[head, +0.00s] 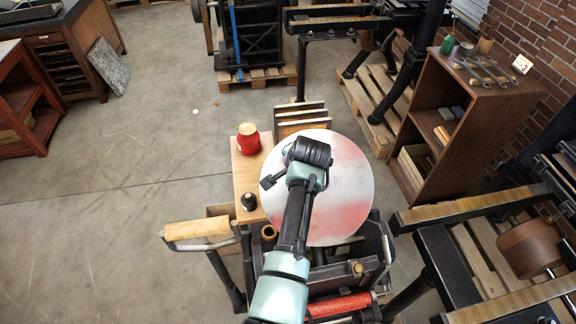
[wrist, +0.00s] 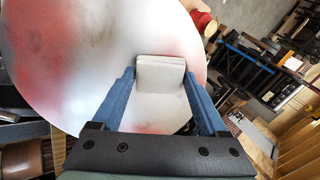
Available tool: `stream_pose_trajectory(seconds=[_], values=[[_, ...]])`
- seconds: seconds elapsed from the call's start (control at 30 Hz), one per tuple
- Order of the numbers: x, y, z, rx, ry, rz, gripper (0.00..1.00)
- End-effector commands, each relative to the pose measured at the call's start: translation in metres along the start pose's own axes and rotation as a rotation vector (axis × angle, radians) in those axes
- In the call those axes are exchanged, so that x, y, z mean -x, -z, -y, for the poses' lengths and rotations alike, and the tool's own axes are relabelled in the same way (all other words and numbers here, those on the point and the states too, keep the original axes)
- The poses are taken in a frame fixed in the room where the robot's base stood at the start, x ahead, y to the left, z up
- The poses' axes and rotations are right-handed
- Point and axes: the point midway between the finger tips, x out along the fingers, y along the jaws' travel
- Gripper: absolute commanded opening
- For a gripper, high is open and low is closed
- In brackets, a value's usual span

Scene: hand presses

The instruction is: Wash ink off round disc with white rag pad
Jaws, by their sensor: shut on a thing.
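The round disc (head: 347,185) is a large pale metal plate on the press, in the middle of the head view. Pinkish-red smears of ink show at its upper right and lower right. It also fills the upper left of the wrist view (wrist: 85,60), with red patches at its left and top. My gripper (wrist: 160,80) is shut on the white rag pad (wrist: 160,73), a small pale block between the blue fingers. The pad is over the disc; I cannot tell whether it touches. In the head view my arm hides the pad and part of the disc.
A red tin (head: 249,140) and a black-topped bottle (head: 249,201) stand on a wooden board (head: 245,172) left of the disc. A brown cabinet (head: 455,120) stands right. Open floor lies left.

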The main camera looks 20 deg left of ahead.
Motion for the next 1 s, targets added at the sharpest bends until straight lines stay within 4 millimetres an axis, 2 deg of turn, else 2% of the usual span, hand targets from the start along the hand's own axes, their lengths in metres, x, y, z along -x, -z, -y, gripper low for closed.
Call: stream_pose_trajectory(seconds=[0.2,0.47,0.8,1.0], values=[[-0.004,0.026,-0.012,-0.002,-0.001,-0.001,0.32],[-0.003,0.038,-0.015,0.0,0.0,-0.001,0.32],[-0.001,0.077,-0.03,-0.002,0.0,-0.002,0.32],[0.001,0.086,-0.032,0.001,0.0,0.0,0.32]])
